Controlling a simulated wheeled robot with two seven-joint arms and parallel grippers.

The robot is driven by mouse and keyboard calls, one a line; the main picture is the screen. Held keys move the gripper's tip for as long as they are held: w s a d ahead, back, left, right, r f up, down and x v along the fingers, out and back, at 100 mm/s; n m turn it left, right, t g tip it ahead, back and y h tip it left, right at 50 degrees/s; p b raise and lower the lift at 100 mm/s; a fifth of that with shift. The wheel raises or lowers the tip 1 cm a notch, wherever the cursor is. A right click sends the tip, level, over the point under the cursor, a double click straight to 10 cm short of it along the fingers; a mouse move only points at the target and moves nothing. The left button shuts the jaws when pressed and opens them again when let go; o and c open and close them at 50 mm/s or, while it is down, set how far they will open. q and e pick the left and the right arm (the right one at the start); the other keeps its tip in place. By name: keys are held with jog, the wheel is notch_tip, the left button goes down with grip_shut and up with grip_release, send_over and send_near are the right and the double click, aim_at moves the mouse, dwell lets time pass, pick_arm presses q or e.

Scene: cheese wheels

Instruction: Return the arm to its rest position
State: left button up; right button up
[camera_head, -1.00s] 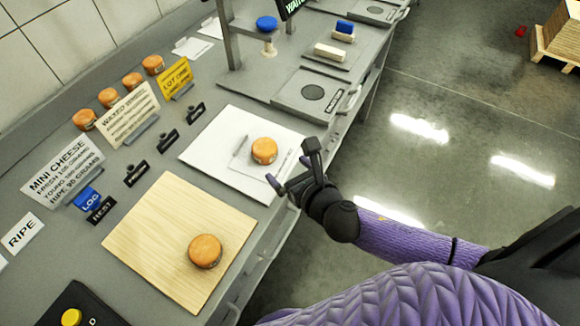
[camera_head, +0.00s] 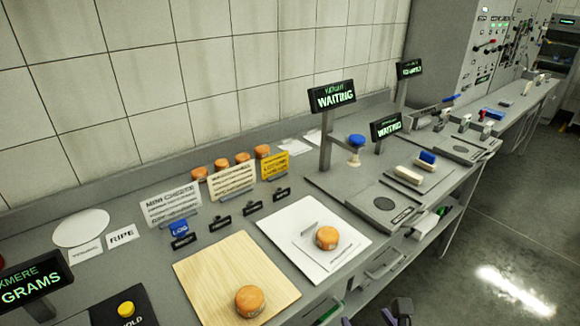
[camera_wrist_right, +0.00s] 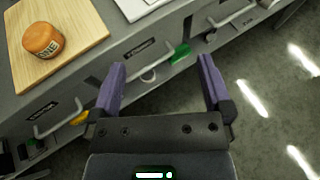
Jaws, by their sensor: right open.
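My right gripper (camera_wrist_right: 162,85) is open and empty in the right wrist view, its two purple fingers apart in front of the bench's drawer fronts. In the head view only a small part of the right gripper (camera_head: 392,316) shows at the bottom edge, below the bench. One orange cheese wheel (camera_head: 249,300) lies on the wooden board (camera_head: 215,262); it also shows in the right wrist view (camera_wrist_right: 43,40). Another cheese wheel (camera_head: 327,238) lies on the white board (camera_head: 290,215). The gripper is apart from both. My left gripper is not in view.
Several cheese wheels (camera_head: 222,165) stand at the back by the sign cards (camera_head: 172,205). A black unit with a yellow button (camera_head: 126,309) is at the front left. Stations with "WAITING" displays (camera_head: 332,97) are to the right. Drawer handles (camera_wrist_right: 58,118) stick out; the floor (camera_head: 500,235) is clear.

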jog(key=s+d+f+m+g+h+b, duration=0.1)
jog(key=s+d+f+m+g, duration=0.1)
jog(key=s+f+m, duration=0.35)
jog(key=s+d+f+m+g+h+b, duration=0.1)
jog(key=s+d+f+m+g, duration=0.15)
jog(key=f+m, duration=0.6)
jog(key=s+d+f+m+g+h+b, duration=0.1)
jog(key=s+d+f+m+g, duration=0.25)
jog(key=f, duration=0.65)
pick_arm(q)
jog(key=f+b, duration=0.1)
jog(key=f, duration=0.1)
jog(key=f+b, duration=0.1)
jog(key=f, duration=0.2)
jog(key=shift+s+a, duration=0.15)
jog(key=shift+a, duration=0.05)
pick_arm(e)
jog(key=s+a+f+m+g, duration=0.2)
jog(key=s+f+m, duration=0.3)
jog(key=s+m, duration=0.3)
jog(key=s+a+f+m+g, duration=0.2)
jog(key=s+f+m, duration=0.3)
jog(key=s+m, duration=0.3)
jog(key=s, duration=0.4)
jog(key=shift+s+m+g+y, duration=0.3)
jog(key=shift+s+m, duration=0.05)
jog(key=shift+s, duration=0.05)
